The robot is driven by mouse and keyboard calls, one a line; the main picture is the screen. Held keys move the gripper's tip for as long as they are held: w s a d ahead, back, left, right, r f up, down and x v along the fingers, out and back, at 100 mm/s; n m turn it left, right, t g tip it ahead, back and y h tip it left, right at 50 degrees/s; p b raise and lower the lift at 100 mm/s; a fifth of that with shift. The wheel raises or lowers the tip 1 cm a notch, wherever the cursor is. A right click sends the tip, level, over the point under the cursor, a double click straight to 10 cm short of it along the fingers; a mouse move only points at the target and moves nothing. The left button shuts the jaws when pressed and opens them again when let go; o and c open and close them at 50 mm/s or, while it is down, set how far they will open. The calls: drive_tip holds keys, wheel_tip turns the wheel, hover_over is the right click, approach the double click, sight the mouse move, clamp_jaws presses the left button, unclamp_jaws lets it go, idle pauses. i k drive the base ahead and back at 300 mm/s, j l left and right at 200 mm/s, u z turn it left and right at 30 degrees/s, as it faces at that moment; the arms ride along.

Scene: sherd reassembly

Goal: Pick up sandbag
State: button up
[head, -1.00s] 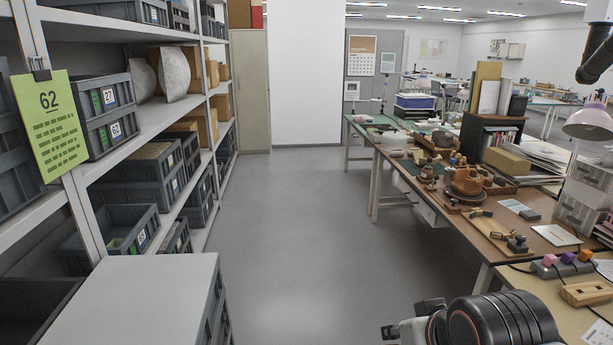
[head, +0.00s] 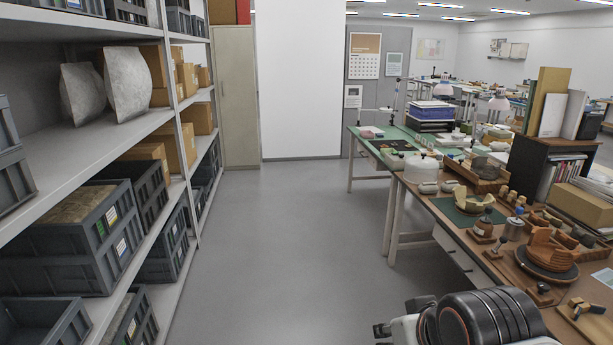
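No thing shows plainly as the sandbag. Two small pale, pillow-like lumps, one at the left (head: 428,188) and one at the right (head: 449,186), lie by a white lidded pot (head: 422,167) on the right-hand workbench; they are too small to identify. My arm shows at the bottom right, with a dark end that looks like my gripper (head: 383,330). It is over the floor, apart from the bench, and its fingers are not clear.
The left rack (head: 75,150) holds grey crates (head: 75,232) and brown boxes. The right workbench (head: 440,215) carries a terracotta vessel (head: 548,250), tools and a dark book cabinet (head: 555,150). The grey floor aisle (head: 275,230) between them is clear up to a white wall panel.

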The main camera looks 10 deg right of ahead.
sight(429, 186)
drive_tip(key=i+z, duration=0.1)
drive_tip(key=i, duration=0.9)
drive_tip(key=i+j, duration=0.2)
drive_tip(key=i, duration=0.8)
drive_tip(key=i+j+z, duration=0.1)
drive_tip(key=i+z, duration=0.35)
drive_tip(key=i+j+z, duration=1.3)
